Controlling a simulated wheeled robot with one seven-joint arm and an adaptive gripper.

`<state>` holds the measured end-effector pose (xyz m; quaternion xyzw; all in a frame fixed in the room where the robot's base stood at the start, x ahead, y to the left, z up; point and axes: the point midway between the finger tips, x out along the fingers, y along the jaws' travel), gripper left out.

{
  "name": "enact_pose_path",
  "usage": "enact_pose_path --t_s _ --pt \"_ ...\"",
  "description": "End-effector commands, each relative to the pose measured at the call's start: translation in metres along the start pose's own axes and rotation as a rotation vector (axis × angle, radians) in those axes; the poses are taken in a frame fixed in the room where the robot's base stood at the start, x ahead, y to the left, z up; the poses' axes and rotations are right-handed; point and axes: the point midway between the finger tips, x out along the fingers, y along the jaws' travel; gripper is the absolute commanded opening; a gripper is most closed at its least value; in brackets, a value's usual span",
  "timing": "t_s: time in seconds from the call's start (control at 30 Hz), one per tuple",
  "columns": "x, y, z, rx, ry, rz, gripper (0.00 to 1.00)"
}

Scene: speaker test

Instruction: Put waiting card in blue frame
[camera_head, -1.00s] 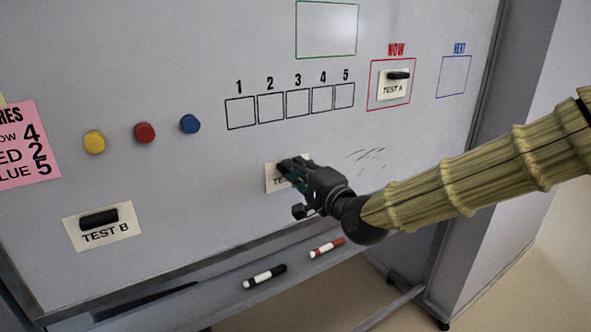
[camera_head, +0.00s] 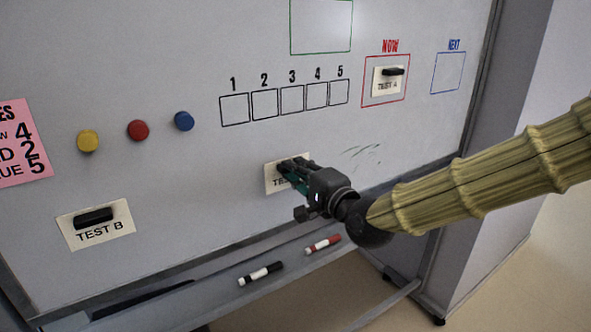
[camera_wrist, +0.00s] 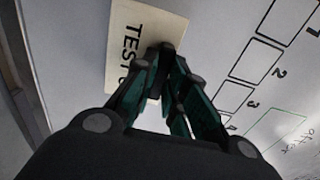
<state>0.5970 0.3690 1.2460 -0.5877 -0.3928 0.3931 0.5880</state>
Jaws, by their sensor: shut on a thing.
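A cream card (camera_head: 271,181) lettered "TEST", its last letter partly covered, is at the lower middle of the whiteboard. My gripper (camera_head: 291,168) is shut on this card at its dark handle, which the fingers mostly hide. In the wrist view the card (camera_wrist: 128,35) lies beyond the fingertips (camera_wrist: 166,52). I cannot tell whether it touches the board. Another card, TEST B (camera_head: 96,226), with a black handle, is at the lower left. The blue frame (camera_head: 447,73) under "NEXT" at the upper right is empty. The TEST A card (camera_head: 389,84) is inside the red frame (camera_head: 367,96).
A row of numbered empty boxes (camera_head: 291,100) is above my gripper, under a green frame (camera_head: 320,53). Yellow (camera_head: 88,141), red (camera_head: 138,130) and blue (camera_head: 184,121) round magnets are at left. Black (camera_head: 261,274) and red (camera_head: 323,245) markers lie on the tray.

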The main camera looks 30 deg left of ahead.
Motion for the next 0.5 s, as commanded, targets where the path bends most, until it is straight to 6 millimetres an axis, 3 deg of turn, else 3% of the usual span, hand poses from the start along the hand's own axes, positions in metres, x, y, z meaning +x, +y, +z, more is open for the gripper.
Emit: enact_pose_path --t_s 0.5 --pt "-0.012 0.0 0.0 0.0 0.0 0.0 0.0"
